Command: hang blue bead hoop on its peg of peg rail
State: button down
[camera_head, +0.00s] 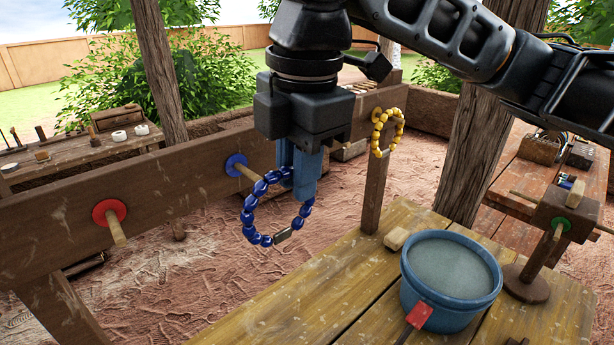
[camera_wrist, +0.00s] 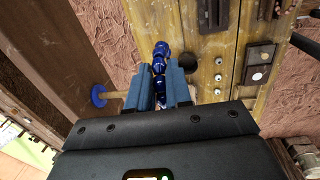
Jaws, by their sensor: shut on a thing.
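The blue bead hoop (camera_head: 251,217) hangs from my gripper (camera_head: 304,190), which is shut on its upper right beads. In the wrist view the blue beads (camera_wrist: 159,66) sit between the two blue fingers of my gripper (camera_wrist: 161,88). The peg rail (camera_head: 165,185) runs along the left and carries a peg with a blue disc (camera_head: 236,164). That peg's tip points at the hoop's upper left beads; I cannot tell whether it touches or enters the hoop. In the wrist view the blue disc (camera_wrist: 98,96) and its peg are left of my fingers.
A peg with a red disc (camera_head: 109,212) on the rail is empty. A yellow bead hoop (camera_head: 399,134) hangs at the rail's far end. A blue pot (camera_head: 450,303), a small block (camera_head: 396,239) and a stand with a green-disc peg (camera_head: 561,224) are at the right.

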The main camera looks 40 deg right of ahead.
jog(key=w+f+b, duration=0.1)
jog(key=w, duration=0.5)
jog(key=shift+w+f, duration=0.15)
jog(key=shift+w, duration=0.15)
dwell(0.5)
dwell(0.6)
jog(key=c, duration=1)
grip_release()
jog(key=shift+o, duration=0.2)
notch_tip(320, 180, up, 8)
jog(key=shift+s+f+b, duration=0.15)
jog(key=shift+s+b, duration=0.3)
